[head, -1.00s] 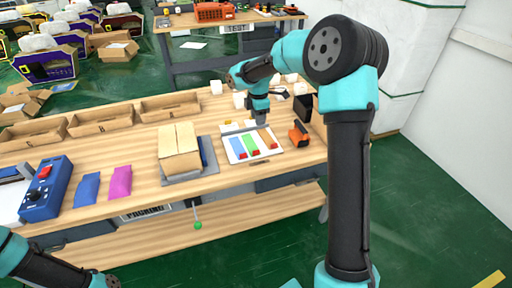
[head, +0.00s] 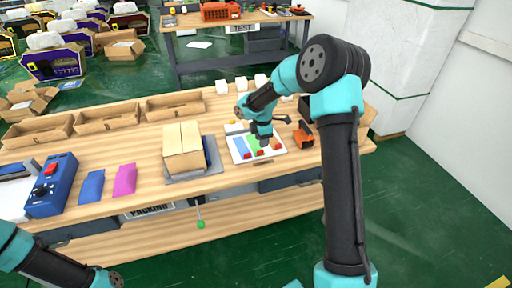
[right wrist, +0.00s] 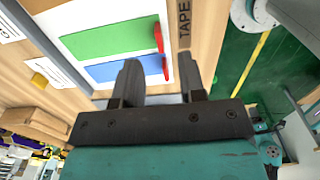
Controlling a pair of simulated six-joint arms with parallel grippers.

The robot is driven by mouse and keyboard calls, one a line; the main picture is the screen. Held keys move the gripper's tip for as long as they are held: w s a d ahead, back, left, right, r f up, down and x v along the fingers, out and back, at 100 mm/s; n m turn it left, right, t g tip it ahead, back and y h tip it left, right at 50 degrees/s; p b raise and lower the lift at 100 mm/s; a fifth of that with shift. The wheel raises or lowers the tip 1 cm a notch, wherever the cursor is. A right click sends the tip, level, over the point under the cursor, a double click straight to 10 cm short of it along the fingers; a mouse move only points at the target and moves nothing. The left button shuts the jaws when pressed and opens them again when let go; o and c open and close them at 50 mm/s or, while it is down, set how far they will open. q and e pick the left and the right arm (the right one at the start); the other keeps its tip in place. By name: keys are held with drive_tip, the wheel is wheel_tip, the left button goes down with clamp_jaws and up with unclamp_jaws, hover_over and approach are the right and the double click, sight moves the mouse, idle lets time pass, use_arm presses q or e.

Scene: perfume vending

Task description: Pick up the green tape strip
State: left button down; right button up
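The green tape strip (head: 252,142) lies on a white board (head: 235,158) between a blue strip (head: 241,147) and an orange-brown strip partly hidden by my right arm. In the right wrist view the green strip (right wrist: 110,38) has a red end tab (right wrist: 158,38), and the blue strip (right wrist: 110,70) lies nearer the fingers. My right gripper (right wrist: 160,72) is open and empty, its tips near the blue strip's red tab (right wrist: 166,67), with the green strip beyond. My left arm enters at the lower left; its gripper is not visible.
A cardboard box (head: 183,147) stands left of the board. An orange tool (head: 303,135) stands to its right. Several white blocks line the back.

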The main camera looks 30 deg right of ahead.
drive_tip(key=shift+f, duration=0.65)
drive_tip(key=shift+f, duration=0.1)
drive_tip(key=shift+f, duration=2.5)
drive_tip(key=shift+c, duration=0.4)
clamp_jaws()
